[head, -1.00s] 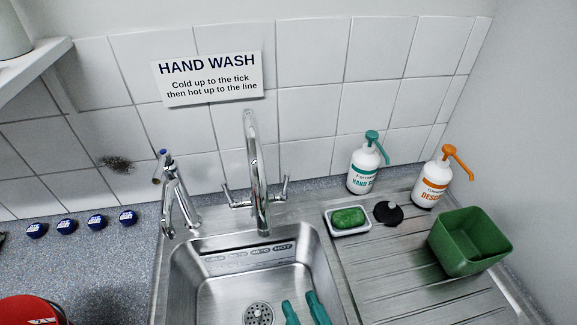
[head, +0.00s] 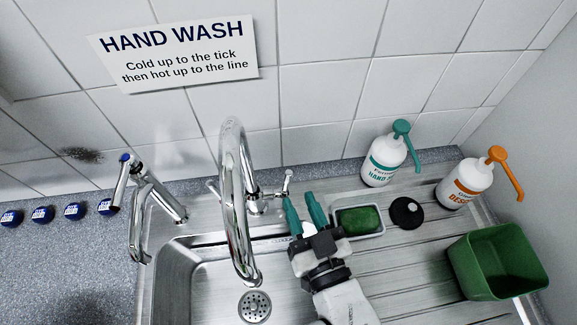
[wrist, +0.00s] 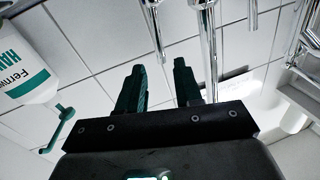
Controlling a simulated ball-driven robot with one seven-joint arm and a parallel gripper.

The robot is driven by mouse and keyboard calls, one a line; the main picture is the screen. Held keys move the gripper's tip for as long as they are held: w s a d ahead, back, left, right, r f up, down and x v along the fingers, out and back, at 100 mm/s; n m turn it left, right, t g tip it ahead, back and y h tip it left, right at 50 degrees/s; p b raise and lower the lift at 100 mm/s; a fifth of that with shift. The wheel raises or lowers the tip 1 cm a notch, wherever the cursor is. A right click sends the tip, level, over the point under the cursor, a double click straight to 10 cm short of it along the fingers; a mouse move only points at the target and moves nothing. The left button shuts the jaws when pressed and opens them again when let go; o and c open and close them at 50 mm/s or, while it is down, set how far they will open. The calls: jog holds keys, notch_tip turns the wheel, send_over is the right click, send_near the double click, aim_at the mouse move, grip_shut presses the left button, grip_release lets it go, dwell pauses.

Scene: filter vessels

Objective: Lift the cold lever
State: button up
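A chrome mixer tap with a tall curved spout (head: 229,180) stands at the back of the sink. It has a left lever (head: 212,188) and a right lever (head: 288,181). No cold or hot mark is readable on either lever now. My gripper (head: 298,198), with teal fingers, is over the sink's right edge, fingertips close to the right lever. The fingers are open and apart. In the wrist view my gripper (wrist: 160,75) has an empty gap, and a thin chrome rod (wrist: 154,28) lies ahead of it, beside the spout (wrist: 207,45). I cannot tell whether they touch.
A separate blue-topped tap (head: 150,195) stands left. On the right are a soap dish (head: 370,232) with a green bar, a black plug (head: 406,212), a hand soap pump (head: 384,160), an orange pump bottle (head: 466,186) and a green tub (head: 490,283). A sign (head: 178,53) hangs above.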

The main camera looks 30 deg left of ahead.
aim_at(289, 179)
jog(key=p+x, duration=0.2)
jog(key=x, duration=0.5)
jog(key=shift+w+a, duration=0.1)
jog(key=shift+a, duration=0.1)
grip_shut()
dwell(0.4)
